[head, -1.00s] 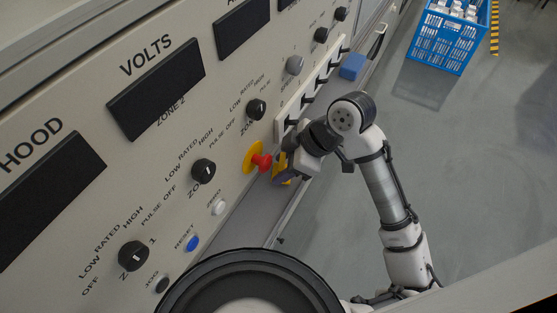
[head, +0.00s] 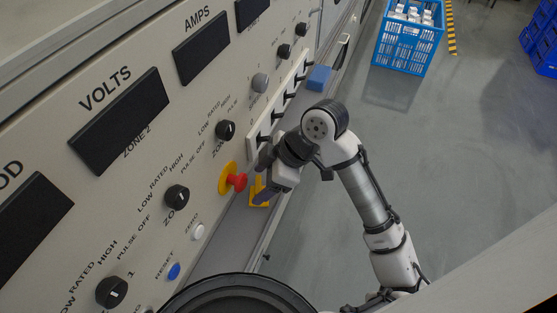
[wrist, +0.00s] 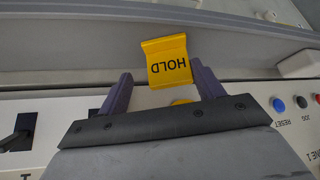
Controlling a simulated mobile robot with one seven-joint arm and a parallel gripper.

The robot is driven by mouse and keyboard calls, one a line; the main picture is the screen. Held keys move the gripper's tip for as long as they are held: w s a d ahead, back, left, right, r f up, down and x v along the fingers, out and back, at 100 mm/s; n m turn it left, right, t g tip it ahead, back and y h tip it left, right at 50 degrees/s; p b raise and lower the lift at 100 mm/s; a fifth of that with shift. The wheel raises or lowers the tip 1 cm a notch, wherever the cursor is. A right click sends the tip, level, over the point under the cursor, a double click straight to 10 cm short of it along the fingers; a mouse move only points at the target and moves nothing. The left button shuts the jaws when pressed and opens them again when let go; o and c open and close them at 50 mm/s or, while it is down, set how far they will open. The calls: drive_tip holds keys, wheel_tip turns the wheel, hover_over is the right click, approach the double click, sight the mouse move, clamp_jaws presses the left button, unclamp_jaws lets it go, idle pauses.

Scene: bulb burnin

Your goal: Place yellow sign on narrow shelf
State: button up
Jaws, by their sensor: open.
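The yellow sign (wrist: 168,62), marked HOLD, shows in the wrist view just beyond and between my gripper's fingertips (wrist: 160,84). It rests on the narrow grey shelf (wrist: 90,40) that runs along the foot of the control panel. The fingers stand apart on either side, with no contact visible. In the head view the sign (head: 259,190) is partly hidden by my gripper (head: 265,190), beside the red emergency button. A second small yellow patch shows below the sign in the wrist view, mostly hidden by my gripper.
The red button (head: 237,182) on its yellow plate juts out close to my gripper. Black knobs (head: 177,197) and a row of switches (head: 276,115) line the panel. A blue block (head: 318,78) sits farther along the shelf. A blue crate (head: 408,35) stands on the floor.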

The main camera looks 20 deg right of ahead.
drive_tip(key=v, duration=1)
drive_tip(key=shift+d+r, duration=0.2)
drive_tip(key=shift+r, duration=0.15)
drive_tip(key=shift+s+d, duration=0.1)
